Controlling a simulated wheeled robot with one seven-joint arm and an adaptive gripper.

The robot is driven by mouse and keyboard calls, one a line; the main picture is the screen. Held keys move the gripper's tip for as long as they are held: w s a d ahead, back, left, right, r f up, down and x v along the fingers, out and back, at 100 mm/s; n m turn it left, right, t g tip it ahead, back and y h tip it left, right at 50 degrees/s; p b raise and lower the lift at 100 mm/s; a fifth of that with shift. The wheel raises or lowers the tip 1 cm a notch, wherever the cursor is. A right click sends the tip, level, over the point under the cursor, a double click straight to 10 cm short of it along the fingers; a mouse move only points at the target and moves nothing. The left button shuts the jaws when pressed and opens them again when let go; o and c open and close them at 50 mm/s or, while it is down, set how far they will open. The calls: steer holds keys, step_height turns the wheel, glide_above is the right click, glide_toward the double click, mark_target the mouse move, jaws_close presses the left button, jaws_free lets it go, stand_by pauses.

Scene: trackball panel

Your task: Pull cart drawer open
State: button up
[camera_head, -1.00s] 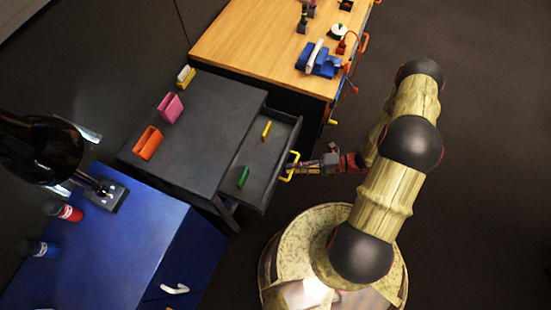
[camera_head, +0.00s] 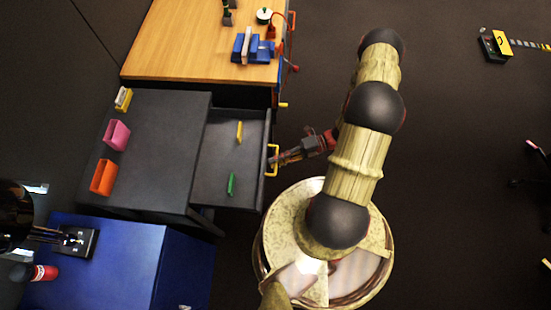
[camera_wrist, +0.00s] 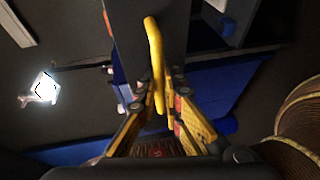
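The dark grey cart (camera_head: 160,135) stands left of my arm. Its drawer (camera_head: 215,150) is pulled out toward the right, showing its inside. A yellow block (camera_head: 239,132) and a green block (camera_head: 231,184) are in the drawer. The yellow handle (camera_head: 273,160) is on the drawer front. My gripper (camera_head: 279,160) is at the handle. In the wrist view, the yellow handle (camera_wrist: 155,60) runs between the spread fingers of my gripper (camera_wrist: 158,106). Gaps show on both sides of the handle, so the fingers look open around it.
Pink (camera_head: 117,135) and orange (camera_head: 103,177) holders stand on the cart top. A wooden-topped bench (camera_head: 180,45) adjoins behind, and a blue cabinet (camera_head: 120,265) stands in front. The floor (camera_head: 460,170) right of my arm is clear nearby.

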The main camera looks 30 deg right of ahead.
steer(key=o, duration=0.5)
steer(key=shift+c, duration=0.2)
steer(key=v, duration=1.2)
